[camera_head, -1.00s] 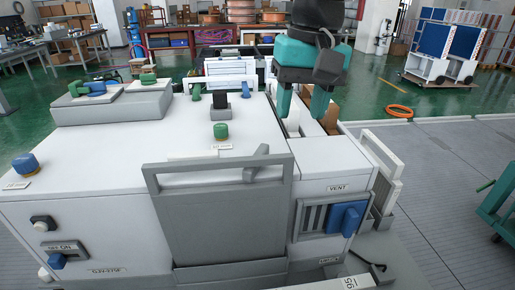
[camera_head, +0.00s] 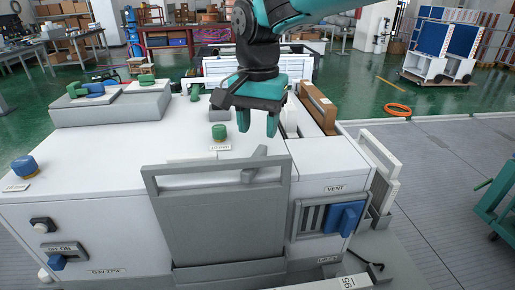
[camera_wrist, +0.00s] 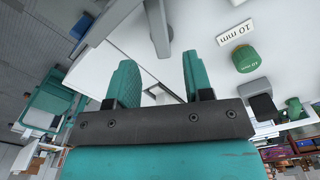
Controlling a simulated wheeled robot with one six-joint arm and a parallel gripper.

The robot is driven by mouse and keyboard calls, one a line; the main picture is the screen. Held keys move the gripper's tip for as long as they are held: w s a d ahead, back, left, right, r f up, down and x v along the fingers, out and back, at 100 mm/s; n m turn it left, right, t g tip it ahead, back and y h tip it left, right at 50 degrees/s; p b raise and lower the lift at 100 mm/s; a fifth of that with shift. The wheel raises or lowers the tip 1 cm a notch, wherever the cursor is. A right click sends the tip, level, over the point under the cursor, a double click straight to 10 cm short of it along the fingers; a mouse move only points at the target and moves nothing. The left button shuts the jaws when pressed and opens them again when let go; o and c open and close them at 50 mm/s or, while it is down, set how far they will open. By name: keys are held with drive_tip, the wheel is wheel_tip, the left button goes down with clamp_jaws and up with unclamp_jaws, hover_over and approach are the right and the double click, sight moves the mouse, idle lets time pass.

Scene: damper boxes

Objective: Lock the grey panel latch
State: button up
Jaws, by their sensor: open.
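The grey panel (camera_head: 222,215) stands upright at the front of the white cabinet, with an open slot along its top. The grey latch (camera_head: 262,164) is a small angled lever on the cabinet top just behind the panel's upper right part. The latch also shows as a grey bar (camera_wrist: 158,28) at the top of the wrist view. My gripper (camera_head: 257,127) hangs above and behind the latch, teal fingers pointing down, open and empty. In the wrist view my gripper's fingers (camera_wrist: 158,72) are spread, and the latch lies beyond them, apart from them.
A green knob (camera_head: 219,131) stands on the cabinet top left of the fingers. A blue vent handle (camera_head: 346,217) is at the front right. A brown block (camera_head: 318,108) and white rail stand behind right. The cabinet top left of the knob is mostly clear.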

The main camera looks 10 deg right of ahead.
sight(258, 152)
wheel_tip(258, 152, down, 6)
drive_tip(key=shift+f+p, duration=0.25)
drive_tip(key=shift+p, duration=0.15)
drive_tip(key=shift+c, duration=0.2)
clamp_jaws()
